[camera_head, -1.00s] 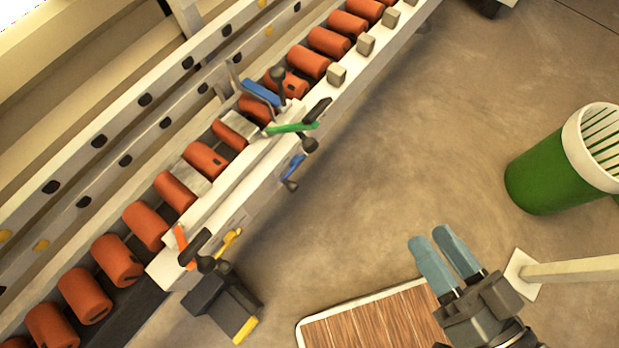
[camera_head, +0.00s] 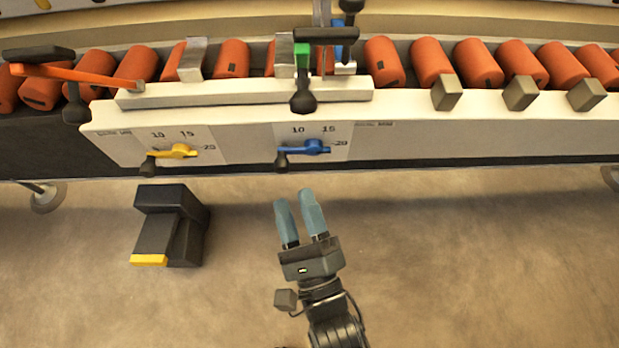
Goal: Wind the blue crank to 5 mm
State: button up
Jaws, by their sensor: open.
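The blue crank (camera_head: 306,148) is on the front panel of the white machine rail (camera_head: 240,122). Its black knob (camera_head: 281,162) points left and slightly down. The dial around it shows 10, 15 and 20; a 5 mark is not readable. My gripper (camera_head: 299,197) is open and empty, with two blue-grey fingers pointing up toward the panel. In the picture it is just below the blue crank and apart from it.
A yellow crank (camera_head: 178,152) with a similar dial sits to the left. A black pedal box (camera_head: 168,226) stands on the floor at left. Orange rollers (camera_head: 384,60) line the conveyor. Floor at right is clear.

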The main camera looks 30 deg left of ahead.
aim_at(285, 174)
jog(key=shift+b+x, duration=0.7)
jog(key=shift+x, duration=3.2)
grip_shut()
